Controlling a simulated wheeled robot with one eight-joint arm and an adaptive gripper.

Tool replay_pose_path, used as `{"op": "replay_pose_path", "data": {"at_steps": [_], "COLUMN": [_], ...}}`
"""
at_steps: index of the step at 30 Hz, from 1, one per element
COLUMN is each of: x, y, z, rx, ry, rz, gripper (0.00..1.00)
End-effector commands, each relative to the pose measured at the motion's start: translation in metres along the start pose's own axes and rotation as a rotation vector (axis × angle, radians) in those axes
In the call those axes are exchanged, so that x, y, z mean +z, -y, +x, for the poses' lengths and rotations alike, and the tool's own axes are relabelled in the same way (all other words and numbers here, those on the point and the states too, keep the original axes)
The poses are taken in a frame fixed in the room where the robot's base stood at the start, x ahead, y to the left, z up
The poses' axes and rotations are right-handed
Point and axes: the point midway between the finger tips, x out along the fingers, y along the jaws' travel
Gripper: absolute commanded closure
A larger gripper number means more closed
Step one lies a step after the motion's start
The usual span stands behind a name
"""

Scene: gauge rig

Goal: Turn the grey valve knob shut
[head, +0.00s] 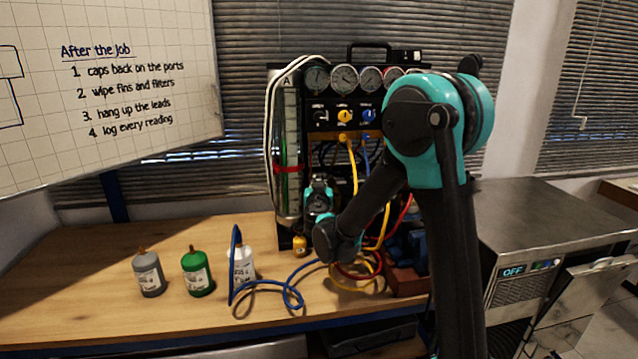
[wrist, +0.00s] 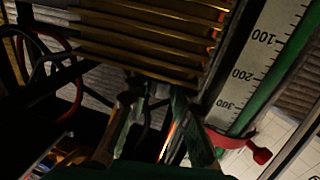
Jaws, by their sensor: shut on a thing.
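The gauge rig (head: 345,100) stands at the back of the bench with its dials on top. My gripper (head: 319,205) is in front of the rig's lower part, just right of the charging cylinder (head: 288,140). In the wrist view its two fingers (wrist: 154,112) are closed in on a small dark part below the brass-coloured fins (wrist: 150,35). This part appears to be the grey valve knob, but the fingers and shadow hide most of it. How far it is turned cannot be told. The head view hides the knob behind my gripper.
The cylinder's scale (wrist: 262,60) and red band clamp (wrist: 230,140) are close to the right of my fingers. Blue, yellow and red hoses lie below. A grey bottle (head: 149,275), green bottle (head: 197,273) and white bottle (head: 245,268) stand left. The bench's far left is clear.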

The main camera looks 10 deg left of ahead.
Motion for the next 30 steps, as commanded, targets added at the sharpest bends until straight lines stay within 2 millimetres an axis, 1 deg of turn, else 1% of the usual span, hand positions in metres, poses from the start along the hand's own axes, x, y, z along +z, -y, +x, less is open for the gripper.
{"op": "replay_pose_path", "data": {"at_steps": [7,18,24,30], "x": [0.0002,0.0002,0.0002,-0.0001], "y": [0.0032,0.0019,0.0014,0.0004], "z": [-0.0002,0.0002,0.0002,0.0000], "rx": [0.159,0.437,0.538,0.592], "ry": [0.000,0.000,0.000,0.000], "rz": [0.000,0.000,0.000,0.000], "gripper": [1.00,1.00,1.00,1.00]}}
